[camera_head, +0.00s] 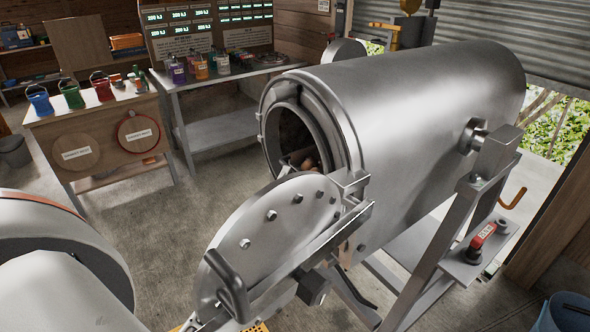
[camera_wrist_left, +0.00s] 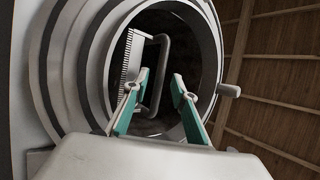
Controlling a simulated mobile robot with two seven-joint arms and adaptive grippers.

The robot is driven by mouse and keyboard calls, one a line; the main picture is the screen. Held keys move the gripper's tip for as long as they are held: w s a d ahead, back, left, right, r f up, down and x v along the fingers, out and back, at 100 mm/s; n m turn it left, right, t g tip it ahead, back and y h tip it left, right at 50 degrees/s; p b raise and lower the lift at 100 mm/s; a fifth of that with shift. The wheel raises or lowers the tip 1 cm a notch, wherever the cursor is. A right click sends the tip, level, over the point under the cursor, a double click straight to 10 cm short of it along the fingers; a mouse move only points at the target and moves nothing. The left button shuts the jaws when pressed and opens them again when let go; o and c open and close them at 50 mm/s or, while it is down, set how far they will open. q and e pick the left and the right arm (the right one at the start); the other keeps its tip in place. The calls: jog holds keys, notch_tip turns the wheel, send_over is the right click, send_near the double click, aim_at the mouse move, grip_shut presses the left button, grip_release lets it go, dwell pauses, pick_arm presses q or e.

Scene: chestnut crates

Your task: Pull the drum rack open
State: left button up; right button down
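The steel drum (camera_head: 420,120) lies on its stand, its round mouth facing left. Its disc door (camera_head: 290,215) is swung open in front. Brown chestnuts and part of the rack (camera_head: 290,163) show inside the mouth. In the left wrist view, the rack's toothed plate (camera_wrist_left: 132,55) and a grey U-shaped handle (camera_wrist_left: 165,70) show inside the dark mouth. My left gripper (camera_wrist_left: 160,77) is open there, its fingertips toward the handle; I cannot tell whether the handle is between them or beyond. I cannot make out its fingers in the head view.
A black door handle (camera_head: 228,285) sticks out at the lower front. A red-handled lever (camera_head: 482,236) is on the stand at right. A wooden bench (camera_head: 100,125) with coloured pails and a metal table (camera_head: 215,130) with bottles stand behind. Concrete floor lies clear left of the drum.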

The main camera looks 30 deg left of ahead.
aim_at(294, 172)
pick_arm(q)
jog(key=shift+x, duration=1.5)
pick_arm(e)
jog(key=shift+w+r, duration=0.1)
jog(key=shift+r, duration=0.15)
pick_arm(q)
grip_shut()
pick_arm(e)
jog(key=shift+w+r, duration=0.1)
pick_arm(q)
jog(key=shift+s+f, duration=0.1)
jog(key=shift+f, duration=0.05)
pick_arm(e)
jog(key=shift+d, duration=0.1)
